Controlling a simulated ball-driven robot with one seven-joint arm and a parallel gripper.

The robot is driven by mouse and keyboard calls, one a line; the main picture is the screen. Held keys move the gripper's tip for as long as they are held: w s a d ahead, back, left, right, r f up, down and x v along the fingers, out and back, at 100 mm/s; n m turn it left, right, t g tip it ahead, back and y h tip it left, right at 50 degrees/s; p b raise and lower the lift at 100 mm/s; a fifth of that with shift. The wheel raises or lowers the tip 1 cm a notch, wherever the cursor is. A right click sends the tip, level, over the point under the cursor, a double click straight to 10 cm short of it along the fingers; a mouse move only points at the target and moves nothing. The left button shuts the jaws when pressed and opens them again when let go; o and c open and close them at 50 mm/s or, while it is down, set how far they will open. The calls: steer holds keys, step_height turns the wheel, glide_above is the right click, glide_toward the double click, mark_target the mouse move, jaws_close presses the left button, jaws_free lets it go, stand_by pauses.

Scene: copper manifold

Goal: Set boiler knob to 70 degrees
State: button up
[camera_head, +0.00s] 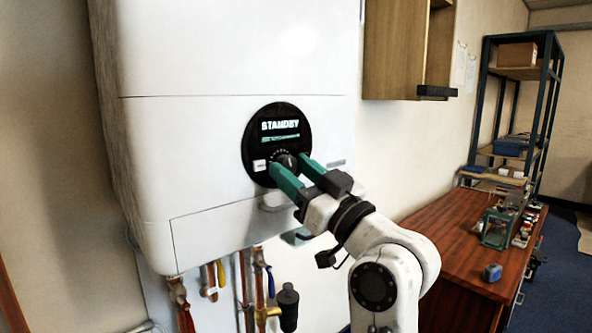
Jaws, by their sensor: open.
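The white boiler (250,55) hangs on the wall, with a round black control panel (266,112) on its front. The panel's display reads STANDBY in light letters. The small dark boiler knob (287,161) sits in the lower part of the panel with small marks around it; its exact setting is too small to read. My gripper (289,162) is open, with its two green fingers pointing at the panel, one on the left and one on the right of the knob. I cannot tell whether either finger touches the knob.
Copper pipes with coloured valve handles (262,285) run below the boiler. A wooden cabinet (395,50) hangs to the right. A wooden workbench (450,235) with tools and a metal shelf rack (545,105) stand further right.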

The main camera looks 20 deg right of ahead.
steer(key=shift+c, duration=0.2)
steer(key=c, duration=0.7)
steer(key=shift+m+p, duration=0.35)
steer(key=shift+m, duration=0.15)
steer(key=m+h+p, duration=0.1)
steer(key=m, duration=0.1)
steer(key=m+h+p, duration=0.1)
steer(key=m, duration=0.1)
steer(key=shift+a+r+t+h, duration=0.2)
steer(key=shift+t+h, duration=0.1)
steer(key=shift+t, duration=0.1)
steer(key=m+h+p, duration=0.1)
steer(key=m, duration=0.1)
steer(key=m+h+p, duration=0.1)
steer(key=m, duration=0.2)
steer(key=shift+s+h+p, duration=0.1)
steer(key=shift+h+p, duration=0.2)
steer(key=shift+h, duration=0.1)
steer(key=m+h, duration=0.1)
steer(key=m, duration=0.2)
steer(key=shift+a+m+p, duration=0.1)
steer(key=shift+m+p, duration=0.2)
steer(key=shift+m, duration=0.1)
steer(key=shift+m+g+h, duration=0.45)
steer(key=shift+m+h, duration=0.2)
steer(key=shift+m, duration=0.7)
steer(key=shift+m+g+h, duration=0.45)
steer(key=shift+m+h, duration=0.2)
steer(key=shift+m, duration=0.7)
